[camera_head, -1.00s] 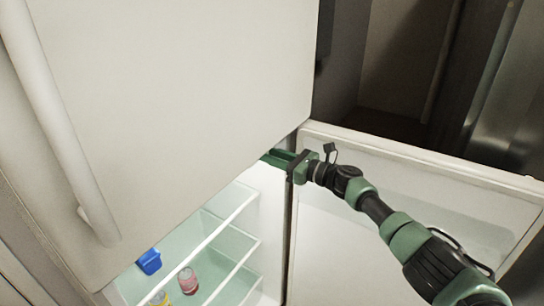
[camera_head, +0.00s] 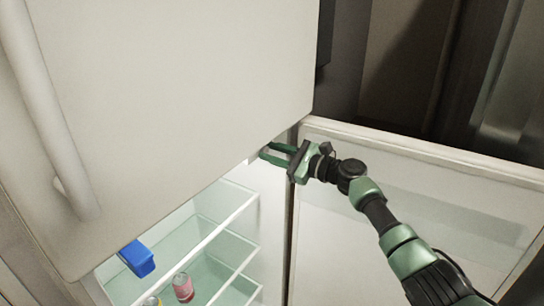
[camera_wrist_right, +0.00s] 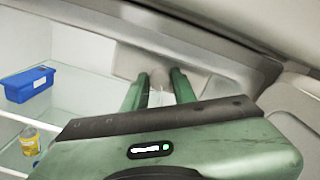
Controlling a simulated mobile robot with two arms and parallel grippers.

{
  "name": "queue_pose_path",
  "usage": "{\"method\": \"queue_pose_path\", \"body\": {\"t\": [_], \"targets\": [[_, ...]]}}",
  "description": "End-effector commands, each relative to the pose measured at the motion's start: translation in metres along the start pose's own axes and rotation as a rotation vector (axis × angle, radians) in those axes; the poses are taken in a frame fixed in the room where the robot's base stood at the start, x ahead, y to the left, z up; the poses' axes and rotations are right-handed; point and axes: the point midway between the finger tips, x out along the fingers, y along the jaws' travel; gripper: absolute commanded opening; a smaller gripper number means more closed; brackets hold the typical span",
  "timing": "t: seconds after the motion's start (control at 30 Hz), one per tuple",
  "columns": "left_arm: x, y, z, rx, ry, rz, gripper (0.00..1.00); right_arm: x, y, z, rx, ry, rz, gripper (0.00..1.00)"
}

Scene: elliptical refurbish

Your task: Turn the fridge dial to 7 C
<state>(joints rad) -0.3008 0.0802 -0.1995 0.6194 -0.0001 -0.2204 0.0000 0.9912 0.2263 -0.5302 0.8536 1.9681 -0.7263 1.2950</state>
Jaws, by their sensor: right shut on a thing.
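The fridge (camera_head: 185,250) stands open below the large upper door (camera_head: 170,100). My right gripper (camera_head: 266,152) reaches into the top of the fridge compartment from the right, just under the upper door's lower edge. In the right wrist view its two green fingers (camera_wrist_right: 158,85) are shut on a small pale round knob, the fridge dial (camera_wrist_right: 159,76), at the compartment's top. The dial's markings cannot be read, and the head view does not show it clearly. My left gripper is not in view.
The open lower fridge door (camera_head: 410,165) lies to the right, beneath my right arm. A long handle (camera_head: 45,110) runs down the upper door.

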Motion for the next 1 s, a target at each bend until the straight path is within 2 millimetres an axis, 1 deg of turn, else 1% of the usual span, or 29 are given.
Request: {"method": "queue_pose_path", "body": {"t": [0.1,0.13,0.2,0.47,0.57,0.67,0.9,1.0], "targets": [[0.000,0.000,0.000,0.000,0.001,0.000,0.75,0.000,0.000,-0.001,0.001,0.003,0.001,0.00],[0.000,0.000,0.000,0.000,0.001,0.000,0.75,0.000,0.000,-0.001,0.001,0.003,0.001,0.32],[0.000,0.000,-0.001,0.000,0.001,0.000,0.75,0.000,0.000,-0.001,0.002,0.002,0.001,0.48],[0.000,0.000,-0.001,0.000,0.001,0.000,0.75,0.000,0.000,-0.001,0.002,0.001,0.000,0.48],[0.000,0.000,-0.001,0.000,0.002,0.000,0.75,-0.003,0.000,-0.001,0.001,0.001,0.000,0.48],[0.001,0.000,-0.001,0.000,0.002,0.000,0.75,-0.014,0.000,-0.002,0.001,0.002,-0.001,0.48],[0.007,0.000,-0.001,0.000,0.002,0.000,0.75,-0.055,0.001,-0.003,-0.001,0.004,-0.001,0.48],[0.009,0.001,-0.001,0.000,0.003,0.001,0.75,-0.068,0.001,-0.003,0.001,0.002,0.000,0.48]]}}
